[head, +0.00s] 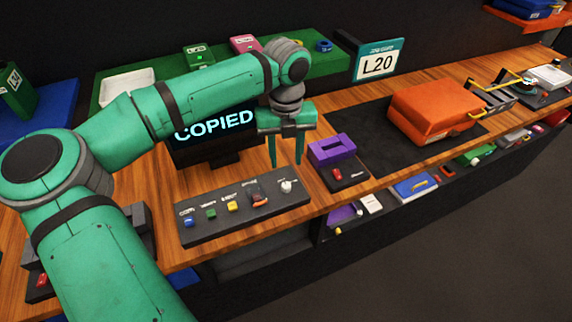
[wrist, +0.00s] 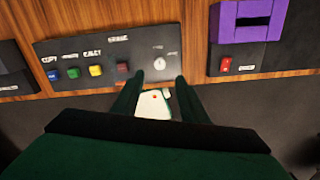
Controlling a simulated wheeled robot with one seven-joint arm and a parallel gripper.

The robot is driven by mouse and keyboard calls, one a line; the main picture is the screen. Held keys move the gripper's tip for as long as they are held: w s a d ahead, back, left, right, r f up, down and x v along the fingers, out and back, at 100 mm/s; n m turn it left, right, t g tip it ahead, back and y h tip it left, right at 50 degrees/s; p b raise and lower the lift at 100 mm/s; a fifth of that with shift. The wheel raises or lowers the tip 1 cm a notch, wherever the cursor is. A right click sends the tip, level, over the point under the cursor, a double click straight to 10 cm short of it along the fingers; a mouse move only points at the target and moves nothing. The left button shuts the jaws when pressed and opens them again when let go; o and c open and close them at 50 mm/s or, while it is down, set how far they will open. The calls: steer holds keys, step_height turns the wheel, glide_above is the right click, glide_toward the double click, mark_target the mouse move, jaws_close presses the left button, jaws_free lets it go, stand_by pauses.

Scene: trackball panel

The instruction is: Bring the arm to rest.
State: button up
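My gripper (head: 286,163) hangs above the dark control panel (head: 215,225), pointing down, with its two fingers apart. In the wrist view, the fingertips (wrist: 159,78) are apart, with the panel's white knob (wrist: 159,63) showing beyond them. A white object (wrist: 153,105) shows between the fingers in the wrist view; I cannot tell whether it lies below or touches them. My arm (head: 205,95) reaches in from the left, bent over the counter. The panel has blue (wrist: 73,74), green (wrist: 52,75) and yellow (wrist: 96,70) buttons and a red one (wrist: 122,67).
A screen (head: 215,128) reading "COPIED" stands behind the gripper. A purple block (head: 331,149) with a slot sits right beside it, over a red switch (wrist: 226,64). An orange case (head: 435,108) lies on a dark mat. Shelves with small items run below the counter.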

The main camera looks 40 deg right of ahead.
steer(key=shift+r, duration=0.3)
stand_by(0.4)
